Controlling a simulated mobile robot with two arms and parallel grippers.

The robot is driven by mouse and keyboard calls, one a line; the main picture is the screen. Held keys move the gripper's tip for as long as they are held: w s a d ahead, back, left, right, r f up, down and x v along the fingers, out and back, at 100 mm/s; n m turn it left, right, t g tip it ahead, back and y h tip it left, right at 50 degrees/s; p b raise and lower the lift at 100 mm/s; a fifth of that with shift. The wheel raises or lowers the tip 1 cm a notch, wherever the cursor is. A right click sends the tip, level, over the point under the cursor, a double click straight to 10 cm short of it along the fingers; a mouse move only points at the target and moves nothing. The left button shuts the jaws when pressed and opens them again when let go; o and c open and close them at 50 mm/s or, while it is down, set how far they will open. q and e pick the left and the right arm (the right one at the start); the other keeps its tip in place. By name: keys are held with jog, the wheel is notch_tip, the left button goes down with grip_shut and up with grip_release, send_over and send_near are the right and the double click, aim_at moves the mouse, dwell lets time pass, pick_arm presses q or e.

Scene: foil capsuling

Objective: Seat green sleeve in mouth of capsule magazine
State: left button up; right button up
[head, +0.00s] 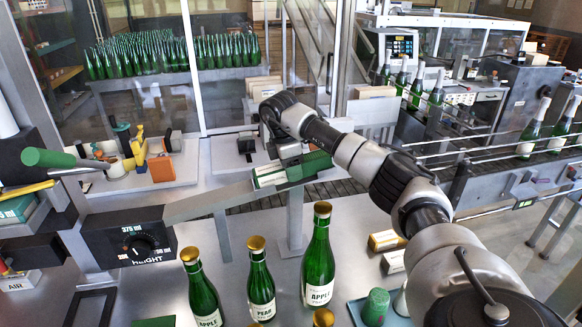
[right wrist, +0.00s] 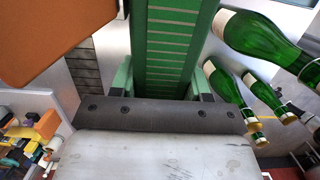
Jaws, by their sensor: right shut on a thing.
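My right gripper (head: 285,172) is shut on the green sleeve (head: 312,163), a long green piece. In the right wrist view the sleeve (right wrist: 172,45) shows pale lines across it and sits between the two fingers (right wrist: 165,85). In the head view the gripper and sleeve are at the upper end of a sloping grey channel (head: 218,195), which looks like the capsule magazine. Its mouth is hidden behind them. I cannot tell whether the sleeve is in the mouth, touching it or above it. My left gripper is not in view.
Green bottles with gold tops (head: 319,260) stand on the bench in front, close to my right arm. A green cylinder (head: 375,307) stands on a teal tray. A black height-dial box (head: 130,240) is at the channel's lower end. A bottle conveyor (head: 480,165) runs at right.

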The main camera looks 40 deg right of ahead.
jog(key=shift+d+f, duration=0.1)
jog(key=shift+f, duration=0.45)
jog(key=o, duration=1)
jog(key=shift+r, duration=0.1)
jog(key=shift+r+b, duration=0.3)
jog(key=shift+b, duration=0.15)
jog(key=r, duration=0.1)
jog(key=r+b, duration=0.1)
jog(key=r, duration=0.1)
jog(key=a+r, duration=0.1)
jog(key=shift+w+r+b, duration=0.25)
jog(key=shift+r+b, duration=0.05)
jog(key=shift+r, duration=0.1)
jog(key=shift+w+a+r+p, duration=0.1)
jog(key=shift+r+p, duration=0.15)
jog(key=shift+r, duration=0.6)
jog(key=shift+a+r+p, duration=0.15)
jog(key=shift+r+p, duration=0.1)
jog(key=shift+r, duration=0.6)
jog(key=shift+w+a+r+p, duration=0.1)
jog(key=shift+r+p, duration=0.15)
jog(key=shift+r, duration=0.6)
